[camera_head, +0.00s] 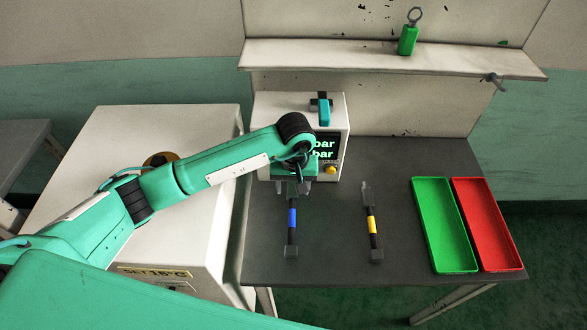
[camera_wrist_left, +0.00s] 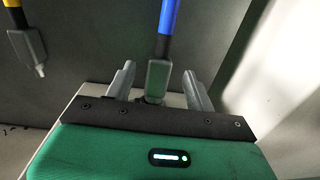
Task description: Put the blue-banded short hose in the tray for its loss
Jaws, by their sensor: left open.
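The blue-banded short hose (camera_head: 292,218) lies on the dark table, black with a blue band and a grey fitting at each end. My left gripper (camera_head: 292,188) is at its far end, just in front of the tester box. In the left wrist view the jaws are open, one on each side of the hose's grey fitting (camera_wrist_left: 158,75), with gaps beside it. A green tray (camera_head: 466,267) and a red tray (camera_head: 505,268) stand side by side at the table's right; both look empty. The tester (camera_head: 338,110) display shows "bar" twice; my arm hides its numbers. My right gripper is not in view.
A yellow-banded hose (camera_head: 372,226) lies right of the blue one, between it and the trays. A shelf (camera_head: 380,57) above the back holds a green tagged tool (camera_head: 408,40). A white cabinet (camera_head: 110,130) stands left. The table front is clear.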

